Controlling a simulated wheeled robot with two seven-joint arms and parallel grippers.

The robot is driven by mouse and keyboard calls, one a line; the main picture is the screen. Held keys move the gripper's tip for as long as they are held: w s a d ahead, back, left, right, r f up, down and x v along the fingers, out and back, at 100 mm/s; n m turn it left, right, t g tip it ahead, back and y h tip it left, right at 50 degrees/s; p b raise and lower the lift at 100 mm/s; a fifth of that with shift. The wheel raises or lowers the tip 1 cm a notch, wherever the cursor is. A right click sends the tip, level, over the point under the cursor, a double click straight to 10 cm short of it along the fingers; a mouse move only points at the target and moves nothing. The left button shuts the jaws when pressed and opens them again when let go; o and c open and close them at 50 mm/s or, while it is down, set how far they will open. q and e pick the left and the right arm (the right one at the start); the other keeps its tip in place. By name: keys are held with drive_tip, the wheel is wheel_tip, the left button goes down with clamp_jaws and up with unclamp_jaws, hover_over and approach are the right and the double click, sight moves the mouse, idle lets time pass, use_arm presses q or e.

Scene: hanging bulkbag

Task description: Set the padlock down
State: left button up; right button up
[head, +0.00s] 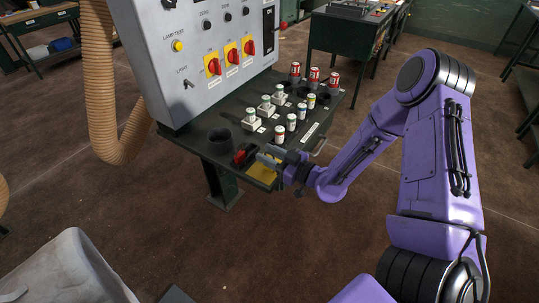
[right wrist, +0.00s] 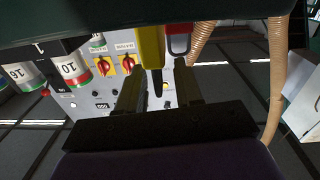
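The red padlock (head: 240,157) is at the dark shelf's near left corner in the head view, just left of my right gripper's fingertips. In the right wrist view a red body with a grey shackle, seemingly the padlock (right wrist: 179,45), shows at the top, beyond the fingers. My right gripper (head: 268,158) reaches in from the right over the yellow surface. In the wrist view its two fingers (right wrist: 159,90) are spread apart, with no padlock between them. A yellow piece with a dark tip (right wrist: 150,45) shows beyond the gap. My left gripper is not in view.
A dark cup (head: 223,138) stands behind the padlock. The grey control panel (head: 205,95) rises behind. A yellow tray (head: 262,174) lies below the gripper. A tan hose (head: 98,70) hangs at left.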

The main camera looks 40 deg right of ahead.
drive_tip(key=shift+s, duration=0.1)
drive_tip(key=shift+r, duration=0.3)
drive_tip(key=b+v, duration=0.2)
drive_tip(key=v, duration=1)
drive_tip(key=s+a+f+m+g+h, duration=0.25)
drive_tip(key=f+m+g+h, duration=0.45)
drive_tip(key=f, duration=1)
drive_tip(key=s+a+f+m+g+h, duration=0.1)
drive_tip(key=s+a+f+m+g, duration=0.1)
drive_tip(key=s, duration=0.6)
drive_tip(key=s+a+f+m+g+h, duration=0.1)
drive_tip(key=s+a+f+m+g, duration=0.1)
drive_tip(key=s+f+g, duration=0.2)
drive_tip(key=s+f, duration=0.3)
drive_tip(key=s, duration=0.1)
drive_tip(key=shift+f+m+g+h, duration=0.25)
drive_tip(key=shift+m+g+h, duration=0.05)
drive_tip(key=shift+g, duration=0.1)
